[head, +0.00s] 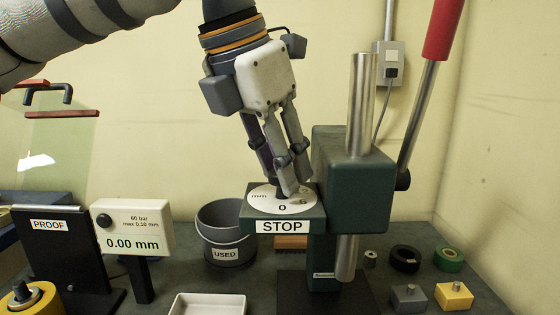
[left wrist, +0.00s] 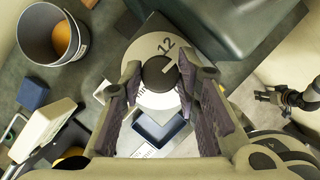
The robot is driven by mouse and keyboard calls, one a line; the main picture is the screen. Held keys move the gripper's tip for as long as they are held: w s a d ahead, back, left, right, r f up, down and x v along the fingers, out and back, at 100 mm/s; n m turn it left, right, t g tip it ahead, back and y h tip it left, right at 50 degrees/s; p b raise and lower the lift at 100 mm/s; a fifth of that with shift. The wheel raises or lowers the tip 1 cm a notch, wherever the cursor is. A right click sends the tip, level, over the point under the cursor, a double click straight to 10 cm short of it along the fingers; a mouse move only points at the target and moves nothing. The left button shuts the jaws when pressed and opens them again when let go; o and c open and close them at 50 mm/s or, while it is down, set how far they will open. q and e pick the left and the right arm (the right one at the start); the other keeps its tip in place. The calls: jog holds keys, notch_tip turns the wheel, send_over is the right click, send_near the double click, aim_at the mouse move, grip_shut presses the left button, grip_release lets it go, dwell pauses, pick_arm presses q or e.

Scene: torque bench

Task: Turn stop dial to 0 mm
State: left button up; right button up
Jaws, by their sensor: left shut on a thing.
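The stop dial (head: 262,204) is a white disc with a dark knob, on a green block labelled STOP (head: 282,227). In the head view "mm", a 0 at the front and a 6 to its right show on the disc. My left gripper (head: 287,183) points down over it, its fingers closed about the knob. In the left wrist view the round knob (left wrist: 159,73) sits between the fingertips of the left gripper (left wrist: 160,76). A pale line on the knob slants toward the upper right, and 12 shows above it. My right gripper (left wrist: 268,97) is small at the right edge there.
A green press with a steel column (head: 360,105) and red-handled lever (head: 442,30) stands right of the dial. A display (head: 132,226) reads 0.00 mm. A USED bucket (head: 226,235), white tray (head: 207,304), tape rolls (head: 405,259) and a yellow block (head: 454,297) stand around.

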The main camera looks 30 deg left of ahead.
pick_arm(q)
jog(key=m, duration=0.2)
jog(key=m+h, duration=0.1)
jog(key=m, duration=0.1)
jog(key=shift+a+g+h, duration=0.1)
jog(key=shift+g+h, duration=0.2)
jog(key=shift+g, duration=0.1)
jog(key=m, duration=0.2)
jog(key=m+g+h, duration=0.1)
jog(key=m, duration=0.2)
jog(key=shift+w+g, duration=0.15)
jog(key=shift+g, duration=0.15)
jog(key=m, duration=0.2)
jog(key=m+g, duration=0.1)
jog(key=m, duration=0.1)
jog(key=shift+w+a+m+g+h, duration=0.1)
jog(key=shift+m+g+h, duration=0.2)
jog(key=shift+h, duration=0.1)
jog(key=shift+w+m+g, duration=0.1)
jog(key=shift+m+g, duration=0.6)
jog(key=shift+m, duration=1.1)
jog(key=o, duration=1.1)
jog(key=shift+o, duration=0.2)
jog(key=v, duration=0.7)
jog(key=shift+r, duration=0.3)
